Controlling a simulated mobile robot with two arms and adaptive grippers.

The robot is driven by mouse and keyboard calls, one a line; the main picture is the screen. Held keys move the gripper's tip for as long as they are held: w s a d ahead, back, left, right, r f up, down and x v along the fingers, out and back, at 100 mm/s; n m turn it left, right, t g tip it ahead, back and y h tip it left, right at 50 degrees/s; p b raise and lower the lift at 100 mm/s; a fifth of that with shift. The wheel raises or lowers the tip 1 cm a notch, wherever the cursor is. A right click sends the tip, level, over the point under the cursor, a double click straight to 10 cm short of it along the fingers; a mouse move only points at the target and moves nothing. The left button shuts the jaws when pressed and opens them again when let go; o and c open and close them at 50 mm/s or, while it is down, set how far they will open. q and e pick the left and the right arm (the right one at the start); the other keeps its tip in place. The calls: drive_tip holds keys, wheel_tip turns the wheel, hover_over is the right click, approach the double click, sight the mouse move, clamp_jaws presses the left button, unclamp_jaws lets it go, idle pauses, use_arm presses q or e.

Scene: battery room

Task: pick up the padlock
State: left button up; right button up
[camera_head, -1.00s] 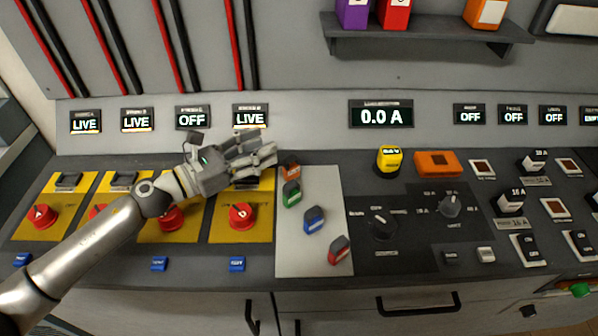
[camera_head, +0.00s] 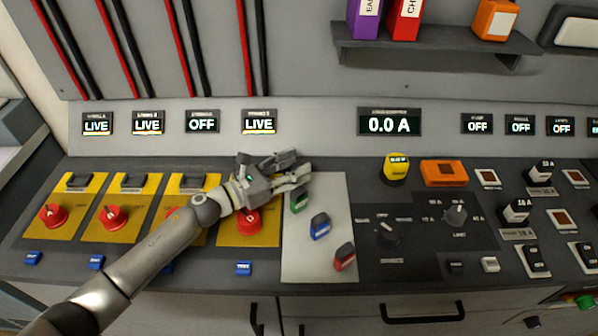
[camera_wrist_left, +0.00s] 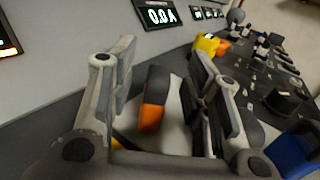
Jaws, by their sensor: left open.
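Several small dark-topped coloured pieces that look like padlocks are on a pale grey panel (camera_head: 325,262): a green one (camera_head: 299,201), a blue one (camera_head: 320,227) and a red one (camera_head: 344,257). An orange and dark one (camera_wrist_left: 153,100) shows between the fingers in the left wrist view; my gripper hides it in the head view. My left gripper (camera_head: 302,168) is open at the panel's upper left corner, its fingers on either side of the orange piece, with no visible grip. I cannot tell which piece is the padlock. My right gripper is not in view.
Red rotary knobs on yellow plates (camera_head: 112,217) lie left, below my forearm. A yellow device (camera_head: 396,168) and an orange box (camera_head: 444,173) stand right of the panel. Switches and dials fill the right side. A shelf (camera_head: 435,40) hangs above.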

use_arm(q)
drive_tip(key=shift+w+d, duration=0.2)
drive_tip(key=shift+d, duration=0.15)
drive_tip(key=shift+c, duration=0.4)
clamp_jaws()
drive_tip(key=shift+r, duration=0.1)
